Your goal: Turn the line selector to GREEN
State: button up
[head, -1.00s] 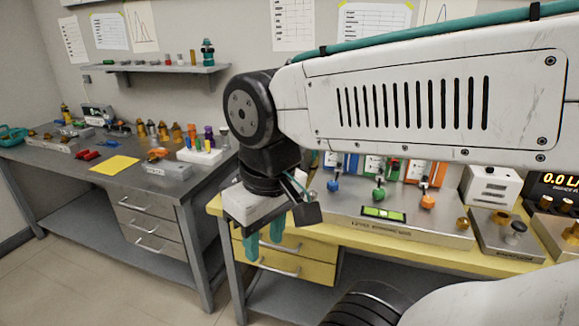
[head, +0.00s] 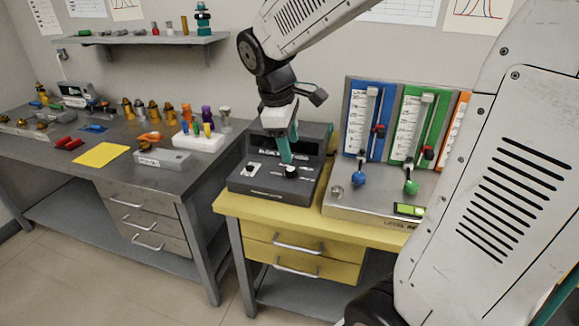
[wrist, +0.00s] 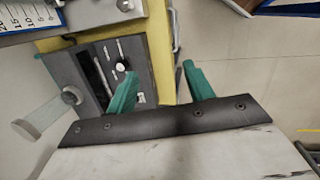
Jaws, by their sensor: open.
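A dark grey console (head: 262,190) with a raised back panel stands on the left end of the yellow bench. Its sloped face carries a black knob (head: 291,172) on the right and a small switch on a white plate (head: 249,170) on the left. Their labels are too small to read, so I cannot tell for sure which is the line selector. My gripper (head: 289,152) hangs over the console with teal fingers apart and empty, just above the black knob in the head view. In the wrist view, my gripper (wrist: 160,72) is open beside the console (wrist: 72,72).
Blue (head: 364,115) and green (head: 411,120) gauge panels with coloured knobs stand right of the console. A grey bench (head: 60,160) at left holds bottles and a yellow sheet (head: 102,155). Yellow drawers (head: 300,245) sit below the console. Floor in front is clear.

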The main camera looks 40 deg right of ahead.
jog(key=w+d+f+n+h, duration=0.1)
jog(key=w+d+f+n, duration=0.2)
jog(key=w+f, duration=0.15)
jog(key=w+d+f+n, duration=0.2)
jog(key=w+f, duration=0.1)
jog(key=w, duration=0.3)
jog(key=n, duration=0.3)
send_near(290, 169)
jog(key=f, duration=0.1)
jog(key=shift+g+h, duration=0.4)
jog(key=x, duration=0.8)
jog(key=shift+w+a, duration=0.1)
jog(key=shift+w, duration=0.3)
jog(key=shift+c, duration=0.3)
jog(key=c, duration=0.9)
